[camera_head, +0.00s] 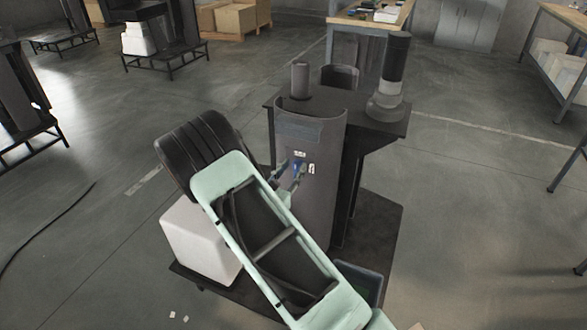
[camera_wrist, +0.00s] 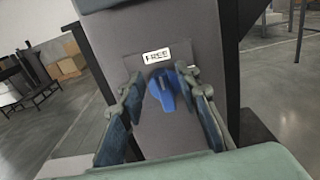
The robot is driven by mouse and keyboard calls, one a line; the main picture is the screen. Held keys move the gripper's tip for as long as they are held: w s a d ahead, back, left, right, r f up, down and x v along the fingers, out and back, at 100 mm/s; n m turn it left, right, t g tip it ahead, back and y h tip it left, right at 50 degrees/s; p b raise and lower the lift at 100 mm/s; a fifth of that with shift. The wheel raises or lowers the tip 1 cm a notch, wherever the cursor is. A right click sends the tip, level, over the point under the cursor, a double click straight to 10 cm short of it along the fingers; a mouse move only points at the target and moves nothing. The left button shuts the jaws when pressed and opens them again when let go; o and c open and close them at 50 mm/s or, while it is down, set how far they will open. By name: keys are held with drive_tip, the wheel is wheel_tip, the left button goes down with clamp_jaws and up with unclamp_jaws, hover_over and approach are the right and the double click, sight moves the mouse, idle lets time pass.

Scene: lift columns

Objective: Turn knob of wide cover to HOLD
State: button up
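The wide cover (camera_head: 318,205) is a tall dark grey curved panel on the front of a lift column. A blue knob (camera_wrist: 163,91) sits on a plate on its face, below a white label reading FREE (camera_wrist: 156,56). The knob also shows in the head view (camera_head: 297,167). A second small white label (camera_head: 311,169) is right of the knob, too small to read; in the wrist view the right finger seems to hide it. My gripper (camera_wrist: 160,82) is open, with one finger on each side of the knob and small gaps visible.
A black stand (camera_head: 395,124) holds a dark cylinder (camera_head: 391,75) behind the cover. A white box (camera_head: 198,243) is at lower left, partly behind my arm. A workbench (camera_head: 370,18) is at the back. Floor at left and right is mostly clear.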

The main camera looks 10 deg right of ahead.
drive_tip(key=shift+w+d, duration=0.3)
drive_tip(key=shift+w, duration=0.05)
drive_tip(key=shift+c, duration=0.2)
clamp_jaws()
